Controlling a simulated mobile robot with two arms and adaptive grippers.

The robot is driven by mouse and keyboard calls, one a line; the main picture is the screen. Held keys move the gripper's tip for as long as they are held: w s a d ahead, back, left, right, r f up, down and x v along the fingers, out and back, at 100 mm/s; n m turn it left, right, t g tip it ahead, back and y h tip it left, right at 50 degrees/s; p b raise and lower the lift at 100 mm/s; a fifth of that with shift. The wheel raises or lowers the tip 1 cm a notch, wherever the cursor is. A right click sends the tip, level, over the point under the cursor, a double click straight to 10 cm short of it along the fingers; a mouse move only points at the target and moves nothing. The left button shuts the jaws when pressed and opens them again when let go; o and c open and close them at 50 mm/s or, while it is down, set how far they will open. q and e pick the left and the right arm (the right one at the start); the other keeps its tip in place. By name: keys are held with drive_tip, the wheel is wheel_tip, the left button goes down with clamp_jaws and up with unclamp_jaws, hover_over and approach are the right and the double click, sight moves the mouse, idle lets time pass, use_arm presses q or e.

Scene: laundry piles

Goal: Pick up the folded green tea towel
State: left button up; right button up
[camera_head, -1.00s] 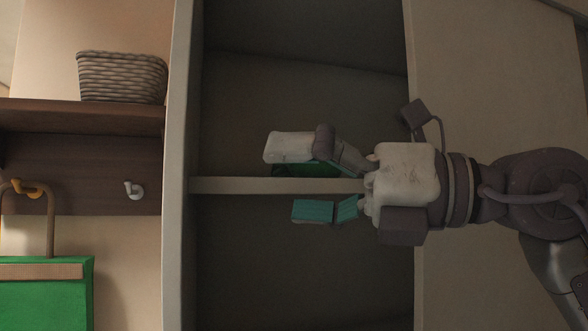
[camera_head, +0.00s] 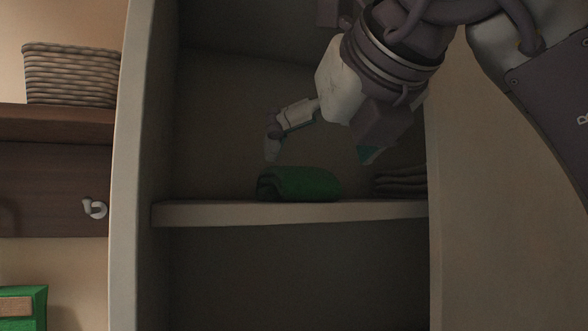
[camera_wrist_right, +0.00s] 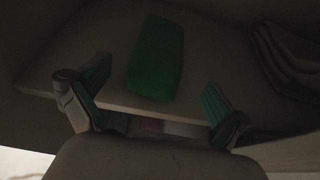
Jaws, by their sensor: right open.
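The folded green tea towel (camera_head: 300,184) lies on the cabinet shelf (camera_head: 290,213), near its front edge. It also shows in the right wrist view (camera_wrist_right: 156,58), between and beyond the two fingers. My right gripper (camera_head: 318,154) is open and empty, above the towel in the head view, pointing down with its fingers spread. In the right wrist view the right gripper (camera_wrist_right: 150,98) has one finger on either side of the towel's near end, with no visible contact. My left gripper is not in view.
A stack of dark folded cloths (camera_head: 400,181) lies right of the towel on the same shelf; it also shows in the wrist view (camera_wrist_right: 287,60). Cabinet side walls (camera_head: 140,170) bound the shelf. A wicker basket (camera_head: 70,74) and a hook (camera_head: 95,208) are outside, left.

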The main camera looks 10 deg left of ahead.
drive_tip(key=p+x, duration=0.3)
drive_tip(key=x, duration=0.3)
drive_tip(key=shift+a+f, duration=0.2)
drive_tip(key=shift+a, duration=0.05)
drive_tip(key=shift+w+a+f, duration=0.25)
drive_tip(key=shift+w+f, duration=0.05)
drive_tip(key=shift+w, duration=0.05)
drive_tip(key=shift+s+d, duration=0.1)
drive_tip(key=c, duration=0.9)
drive_tip(key=shift+c, duration=0.3)
